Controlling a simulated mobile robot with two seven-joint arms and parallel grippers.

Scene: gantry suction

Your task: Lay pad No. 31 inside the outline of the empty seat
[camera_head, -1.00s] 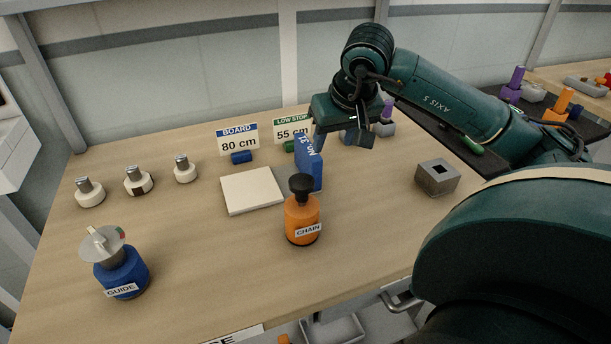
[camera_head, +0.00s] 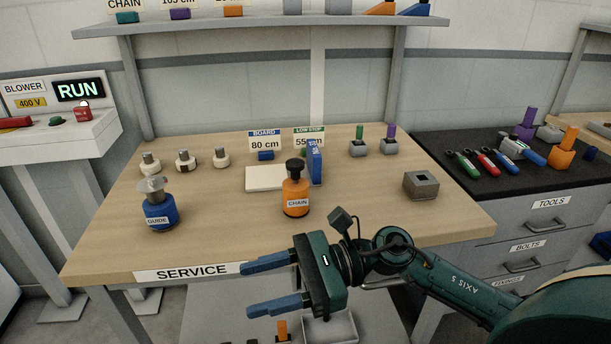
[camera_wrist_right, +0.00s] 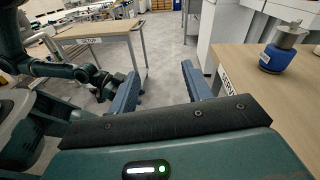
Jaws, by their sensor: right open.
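Pad No. 31 appears to be the blue block (camera_head: 315,163) with white lettering, standing upright on the service table, right of the white square plate (camera_head: 265,178). Its lettering is too small to read fully now. My right gripper (camera_head: 250,289) is open and empty, low in front of the table's front edge, its blue fingers pointing left. It is well apart from the pad. In the right wrist view its two fingers (camera_wrist_right: 160,92) are spread with only floor between them. No outline of an empty seat can be made out.
The orange CHAIN bottle (camera_head: 295,192) stands in front of the pad. The blue GUIDE device (camera_head: 159,210) is at left, the grey block with a square hole (camera_head: 420,184) at right. Small signs (camera_head: 264,142) stand behind. The front middle of the table (camera_head: 230,235) is clear.

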